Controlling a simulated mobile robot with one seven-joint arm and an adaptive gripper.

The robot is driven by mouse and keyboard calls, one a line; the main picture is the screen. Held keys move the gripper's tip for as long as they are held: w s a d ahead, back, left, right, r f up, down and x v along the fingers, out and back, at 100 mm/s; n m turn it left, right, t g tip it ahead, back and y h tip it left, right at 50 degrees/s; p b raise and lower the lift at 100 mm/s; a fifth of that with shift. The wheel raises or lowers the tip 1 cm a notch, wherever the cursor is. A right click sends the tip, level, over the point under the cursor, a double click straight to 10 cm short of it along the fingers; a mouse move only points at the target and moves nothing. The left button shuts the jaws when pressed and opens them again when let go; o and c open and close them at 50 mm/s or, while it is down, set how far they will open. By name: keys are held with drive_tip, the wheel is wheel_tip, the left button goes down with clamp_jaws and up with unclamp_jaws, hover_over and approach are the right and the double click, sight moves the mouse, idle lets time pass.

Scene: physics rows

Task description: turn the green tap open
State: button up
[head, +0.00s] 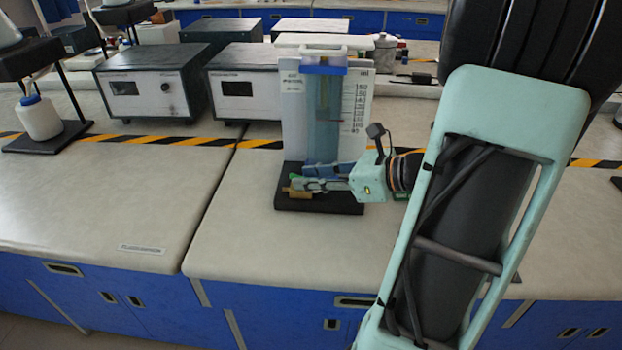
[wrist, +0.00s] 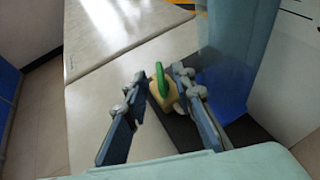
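The green tap handle (wrist: 160,77) sits on a brass-coloured valve body (wrist: 165,97) in the wrist view. In the head view, the brass body (head: 298,193) shows low at the front left of a clear column (head: 324,115) on a black base (head: 320,205); the green handle is small there and partly hidden by my fingers. My gripper (wrist: 160,75) is open, with one finger on each side of the tap. The handle stands upright between the fingertips, with a small gap visible on the left; contact on the right is unclear.
A white scale board (head: 357,108) stands behind the column. Two grey instrument boxes (head: 150,85) and (head: 243,85) stand at the back left. A stand with a white bottle (head: 39,117) is at far left. The bench front-left is clear.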

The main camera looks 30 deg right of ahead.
drive_tip(key=shift+c, duration=0.5)
clamp_jaws()
drive_tip(key=shift+d+r+n+y+p, duration=0.15)
drive_tip(key=shift+n+y+p, duration=0.15)
drive_tip(key=shift+p, duration=0.2)
drive_tip(key=shift+w+d+n+g+y+p, duration=0.1)
drive_tip(key=shift+w+n+g+y+p, duration=0.1)
drive_tip(key=shift+n+g+y+p, duration=0.7)
drive_tip(key=shift+w+d+n+g+y+p, duration=0.15)
drive_tip(key=shift+n+g+y+p, duration=0.45)
drive_tip(key=shift+n+g+p, duration=0.45)
drive_tip(key=shift+o, duration=0.5)
unclamp_jaws()
